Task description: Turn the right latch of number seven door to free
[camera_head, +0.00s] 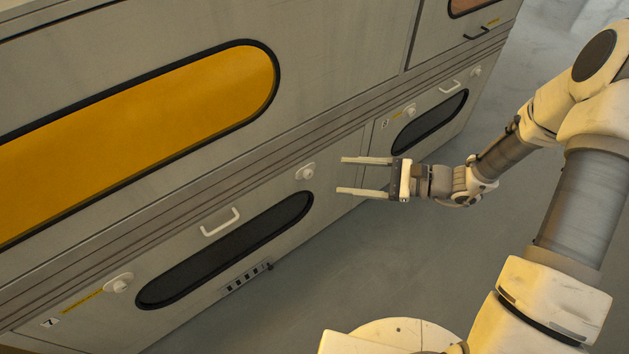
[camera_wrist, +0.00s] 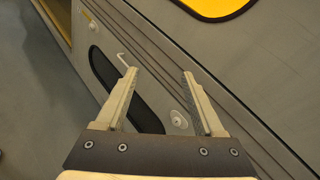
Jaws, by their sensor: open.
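The number seven door (camera_head: 190,245) is the low grey panel with a "7" label (camera_head: 50,323) at its lower left and a dark rounded window. Its right latch (camera_head: 305,172) is a small white knob on a round plate near the upper right corner. Its exact turn is too small to read. My gripper (camera_head: 340,175) is open and empty, its fingers pointing left towards the right latch and apart from it. In the wrist view, the right latch (camera_wrist: 178,120) shows between my fingers (camera_wrist: 160,73), nearer the right one. The left latch (camera_head: 118,283) also shows in the wrist view (camera_wrist: 92,26).
A white handle (camera_head: 220,222) sits between the latches, above the dark window (camera_head: 230,250). A small black-and-white strip (camera_head: 247,277) is below it. Another low door (camera_head: 430,122) is to the right. An amber window (camera_head: 150,130) is above. The floor (camera_head: 300,290) in front is clear.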

